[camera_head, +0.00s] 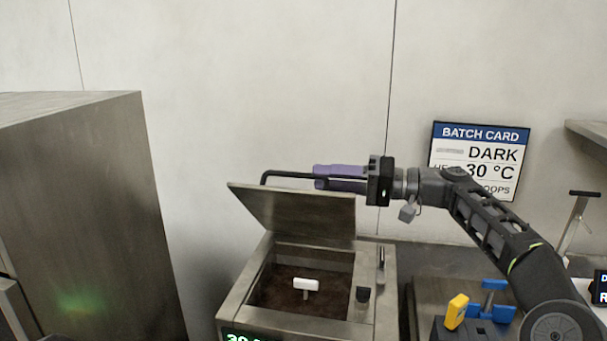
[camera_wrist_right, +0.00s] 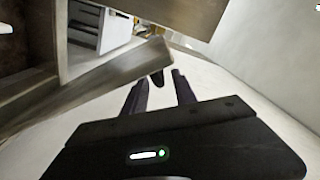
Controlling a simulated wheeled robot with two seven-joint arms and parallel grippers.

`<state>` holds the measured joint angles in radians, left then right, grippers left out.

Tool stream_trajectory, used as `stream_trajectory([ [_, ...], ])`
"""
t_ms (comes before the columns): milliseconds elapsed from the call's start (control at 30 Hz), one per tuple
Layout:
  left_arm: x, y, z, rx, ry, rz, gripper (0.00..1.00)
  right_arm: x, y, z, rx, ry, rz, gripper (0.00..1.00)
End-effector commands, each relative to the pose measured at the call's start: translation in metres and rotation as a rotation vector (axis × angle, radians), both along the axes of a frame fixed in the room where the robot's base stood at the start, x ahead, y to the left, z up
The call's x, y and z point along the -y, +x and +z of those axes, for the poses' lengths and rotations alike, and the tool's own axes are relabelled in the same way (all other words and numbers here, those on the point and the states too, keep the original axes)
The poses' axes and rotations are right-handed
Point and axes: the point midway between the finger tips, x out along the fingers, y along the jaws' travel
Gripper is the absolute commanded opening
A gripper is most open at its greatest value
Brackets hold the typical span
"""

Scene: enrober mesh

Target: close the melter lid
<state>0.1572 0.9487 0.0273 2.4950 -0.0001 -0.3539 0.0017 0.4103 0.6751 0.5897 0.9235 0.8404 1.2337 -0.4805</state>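The melter (camera_head: 299,331) stands at the lower middle of the head view, with dark chocolate in its open tank (camera_head: 275,292). Its grey metal lid (camera_head: 297,211) is raised and tilted. A black bent handle (camera_head: 287,174) rises from the lid's left end and runs right toward my right gripper (camera_head: 316,177). The gripper's purple fingers point left at the handle. In the right wrist view the fingers (camera_wrist_right: 158,88) are apart, with a dark handle piece (camera_wrist_right: 157,78) near the gap between their tips. Contact cannot be told. My left gripper is out of view.
A white T-shaped piece (camera_head: 306,285) shows in the tank. A tall metal cabinet (camera_head: 85,215) stands left. Blue (camera_head: 490,305) and yellow (camera_head: 456,311) pieces are right of the melter. A batch card (camera_head: 480,150) hangs on the wall behind my right arm.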

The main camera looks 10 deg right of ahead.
Motion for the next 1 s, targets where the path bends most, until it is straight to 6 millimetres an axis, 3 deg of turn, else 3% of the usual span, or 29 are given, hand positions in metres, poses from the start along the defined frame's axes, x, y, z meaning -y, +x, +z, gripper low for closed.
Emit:
stream_trajectory([
  [300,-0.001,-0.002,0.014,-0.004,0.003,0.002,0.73,-0.043,0.014,0.001,-0.002,0.001,0.001,0.33],
  [667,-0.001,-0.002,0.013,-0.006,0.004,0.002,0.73,-0.049,0.016,0.000,-0.001,0.000,0.000,0.33],
  [1000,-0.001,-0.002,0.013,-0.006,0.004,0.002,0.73,-0.049,0.016,0.000,-0.001,0.000,0.000,0.06],
])
